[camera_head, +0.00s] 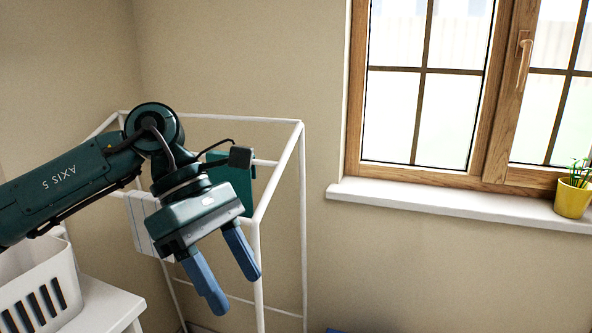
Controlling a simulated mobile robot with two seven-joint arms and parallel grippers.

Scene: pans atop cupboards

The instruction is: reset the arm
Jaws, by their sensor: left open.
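My left arm comes in from the left, dark green with "AXIS 5" on its link. My left gripper (234,292) has two blue fingers that point down and slightly right. The fingers are apart, with nothing between them. The gripper hangs in front of a white metal frame rack, clear of the white table at lower left. My right gripper does not show. No pan is in view.
The white rack (304,220) stands in the corner with a green cloth-like item (238,178) on it. A white slotted basket (40,290) sits on a white table (105,308). A yellow plant pot (572,199) stands on the windowsill (450,205). Space below the sill looks free.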

